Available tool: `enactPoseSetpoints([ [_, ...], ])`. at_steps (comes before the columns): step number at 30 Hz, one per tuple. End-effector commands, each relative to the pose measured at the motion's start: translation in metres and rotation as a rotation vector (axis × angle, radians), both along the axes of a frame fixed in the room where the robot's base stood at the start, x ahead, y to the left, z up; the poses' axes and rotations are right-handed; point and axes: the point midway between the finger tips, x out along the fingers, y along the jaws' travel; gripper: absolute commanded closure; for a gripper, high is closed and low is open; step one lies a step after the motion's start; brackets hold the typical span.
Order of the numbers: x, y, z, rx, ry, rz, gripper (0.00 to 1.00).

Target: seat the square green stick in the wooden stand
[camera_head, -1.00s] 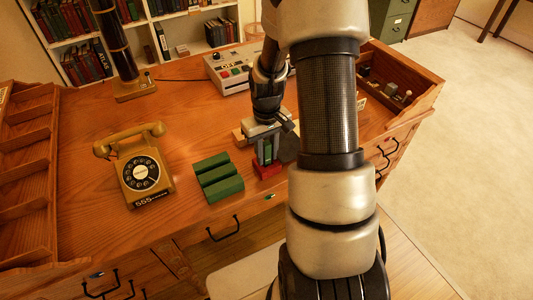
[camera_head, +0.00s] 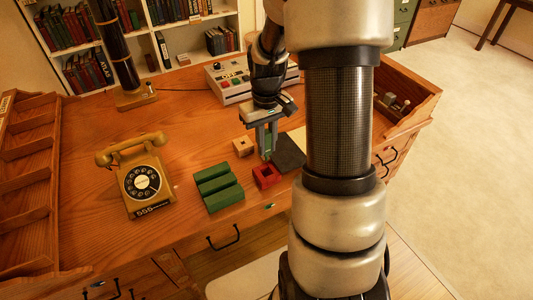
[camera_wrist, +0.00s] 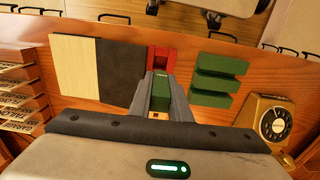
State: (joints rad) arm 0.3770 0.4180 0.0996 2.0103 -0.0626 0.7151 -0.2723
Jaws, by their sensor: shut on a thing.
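My gripper (camera_head: 266,150) is shut on the square green stick (camera_wrist: 160,92), which stands roughly upright between the two fingers. In the head view a sliver of the stick (camera_head: 267,143) shows between them. The wooden stand (camera_head: 243,146) is a small pale block with a dark hole in its top, on the desk just left of my gripper. In the wrist view only a small part of the stand (camera_wrist: 158,116) shows below the stick. The stick is apart from the stand's hole; its height above the desk is hard to judge.
A red holder (camera_head: 267,176) with an empty square opening stands just in front of my gripper. A green grooved block (camera_head: 218,187) is left of it, a dark mat (camera_head: 288,155) to the right. A telephone (camera_head: 142,178) stands farther left; a control box (camera_head: 232,80) is behind.

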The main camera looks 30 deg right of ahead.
Motion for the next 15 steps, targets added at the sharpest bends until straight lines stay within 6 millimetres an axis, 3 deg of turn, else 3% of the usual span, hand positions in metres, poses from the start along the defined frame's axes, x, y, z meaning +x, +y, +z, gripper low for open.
enactPoseSetpoints([
  [5,0.026,0.0,0.02,0.008,0.001,-0.005,0.97],
  [12,0.106,0.007,0.017,0.013,0.004,-0.009,0.97],
  [15,0.13,0.011,0.013,0.007,0.002,-0.004,0.97],
])
